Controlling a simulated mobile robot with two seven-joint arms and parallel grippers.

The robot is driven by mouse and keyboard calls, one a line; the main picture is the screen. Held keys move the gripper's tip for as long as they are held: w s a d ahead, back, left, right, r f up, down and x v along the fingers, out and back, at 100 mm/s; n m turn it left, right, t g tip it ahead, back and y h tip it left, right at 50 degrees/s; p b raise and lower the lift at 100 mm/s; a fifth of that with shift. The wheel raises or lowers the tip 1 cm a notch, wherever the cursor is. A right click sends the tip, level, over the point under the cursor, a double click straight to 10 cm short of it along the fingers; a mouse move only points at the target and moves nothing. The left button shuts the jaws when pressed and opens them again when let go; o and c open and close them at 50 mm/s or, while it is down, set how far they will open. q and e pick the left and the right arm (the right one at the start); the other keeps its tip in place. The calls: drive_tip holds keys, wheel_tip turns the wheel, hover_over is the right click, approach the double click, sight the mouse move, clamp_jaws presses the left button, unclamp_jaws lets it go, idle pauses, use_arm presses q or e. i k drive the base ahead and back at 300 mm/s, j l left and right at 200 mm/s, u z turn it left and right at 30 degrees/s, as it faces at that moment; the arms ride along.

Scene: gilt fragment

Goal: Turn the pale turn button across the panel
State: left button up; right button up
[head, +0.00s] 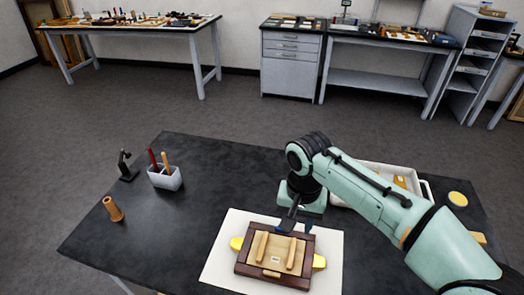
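A dark brown wooden frame (241,269) lies flat on a white sheet (222,272) at the front of the black table. A tan panel (276,246) sits inside it, with a small white label near its middle. Two pale wooden bars, a left one (262,245) and a right one (291,254), lie near its sides, and a small pale piece (271,274) is on the front rail. I cannot tell which is the turn button. My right gripper (294,227) is over the frame's back edge, its dark tips seemingly apart and empty. My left gripper is out of view.
A white tray (425,187) stands behind my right arm, near a round yellow-topped jar (459,199). The middle-left table is clear.

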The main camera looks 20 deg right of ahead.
sight(267, 273)
drive_tip(key=k, duration=1)
